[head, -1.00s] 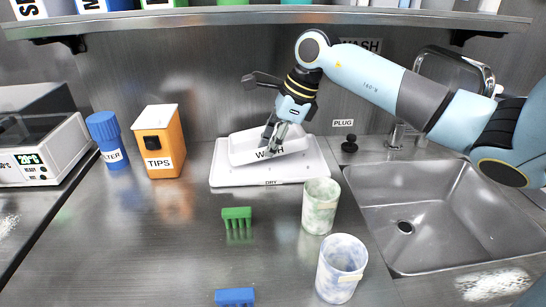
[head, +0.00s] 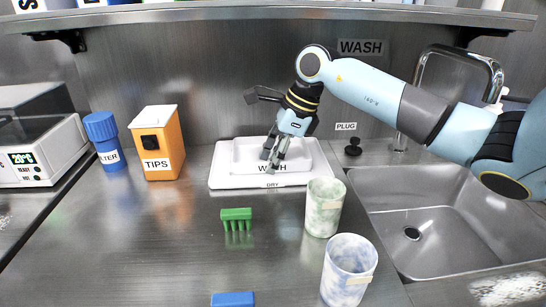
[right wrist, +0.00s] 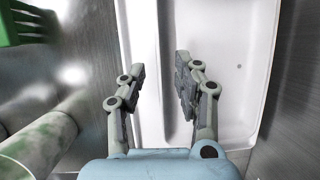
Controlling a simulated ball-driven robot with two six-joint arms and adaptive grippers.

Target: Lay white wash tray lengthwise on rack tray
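The white wash tray (head: 247,154), labelled WASH, lies flat on the white rack tray (head: 222,180), labelled DRY, against the back wall. Its long side runs along the rack tray's long side. My right gripper (head: 273,160) is at the wash tray's front wall and hides part of it. In the right wrist view, the fingers of my right gripper (right wrist: 162,88) stand apart on either side of the wall, with gaps showing. The wash tray's inside (right wrist: 235,75) looks empty there. My left gripper is out of view.
Two marbled cups (head: 324,208) (head: 347,270) stand in front of the rack tray's right end, beside the sink (head: 440,215). A green comb-like piece (head: 236,214) and a blue one (head: 233,299) lie on the bench. An orange TIPS box (head: 160,145) and blue bottle (head: 104,140) stand left.

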